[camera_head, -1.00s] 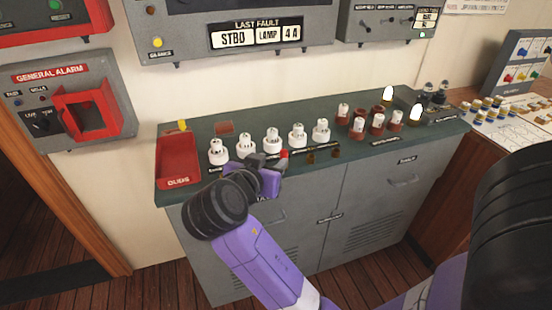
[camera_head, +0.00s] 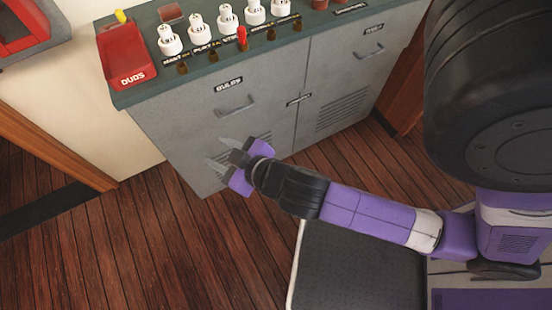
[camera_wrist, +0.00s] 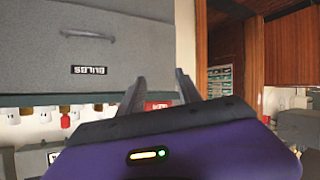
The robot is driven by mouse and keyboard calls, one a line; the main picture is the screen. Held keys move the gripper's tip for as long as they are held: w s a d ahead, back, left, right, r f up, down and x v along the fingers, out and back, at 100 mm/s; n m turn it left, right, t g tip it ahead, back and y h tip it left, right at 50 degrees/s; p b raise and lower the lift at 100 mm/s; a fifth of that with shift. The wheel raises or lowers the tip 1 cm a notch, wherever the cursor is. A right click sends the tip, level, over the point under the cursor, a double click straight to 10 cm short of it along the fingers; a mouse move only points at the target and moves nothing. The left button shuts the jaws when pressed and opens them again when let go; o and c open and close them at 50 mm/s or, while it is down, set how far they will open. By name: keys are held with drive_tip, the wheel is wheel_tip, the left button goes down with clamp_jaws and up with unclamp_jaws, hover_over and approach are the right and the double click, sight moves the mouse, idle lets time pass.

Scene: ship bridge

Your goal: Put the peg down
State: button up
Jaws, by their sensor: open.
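A red peg (camera_head: 242,36) stands upright near the counter's front edge in the head view, in a row with several dark brown pegs (camera_head: 213,54). It also shows, upside down, in the wrist view (camera_wrist: 64,119). My gripper (camera_head: 218,152) is open and empty, below the counter top and in front of the grey cabinet door (camera_head: 190,125). Its two fingers are spread apart in the wrist view (camera_wrist: 159,82), with nothing between them. The peg is well above my gripper and not touching it.
Several white lamp holders (camera_head: 198,27) stand behind the pegs on the green counter. A red DUDS tray (camera_head: 127,76) is at its left end. A door handle (camera_head: 236,107) projects above my gripper. Wooden floor (camera_head: 130,240) lies open at left.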

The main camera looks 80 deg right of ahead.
drive_tip(key=s+a+r+t+y, duration=0.1)
drive_tip(key=s+a+r, duration=0.1)
drive_tip(key=s, duration=0.3)
drive_tip(key=s+a+r+n+t+y, duration=0.1)
drive_tip(key=s+a+r+y, duration=0.1)
drive_tip(key=s+a, duration=0.2)
drive_tip(key=s+a+r+n+t+y, duration=0.1)
drive_tip(key=s+a+r+y, duration=0.1)
drive_tip(key=s, duration=0.4)
drive_tip(key=shift+a+r+t, duration=0.3)
drive_tip(key=shift+a+r, duration=0.15)
drive_tip(key=shift+a, duration=0.35)
